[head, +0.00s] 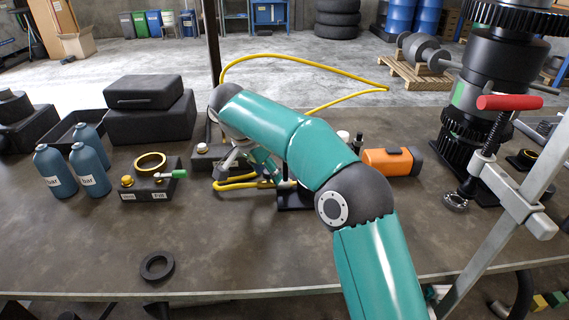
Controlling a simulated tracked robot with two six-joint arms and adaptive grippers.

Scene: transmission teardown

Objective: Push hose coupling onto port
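A yellow hose (300,63) arcs up behind my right arm, runs out to the right and bends back. More yellow hose (236,186) lies low beside my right gripper. My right gripper (238,165) points down near the table, left of the middle, at this lower hose. My own arm hides much of it, so its fingers and grip are unclear. I cannot make out the hose coupling. A small dark stand (296,199) with a pale upright part is just right of the gripper, partly behind my arm; I cannot tell if it bears the port. My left gripper is out of view.
A dark block with a gold ring (150,187), blue bottles (55,172) and black cases (150,115) stand at left. An orange box (391,162), a red-handled clamp (508,102) and a black transmission (492,90) are at right. A black ring (157,266) lies on the clear front table.

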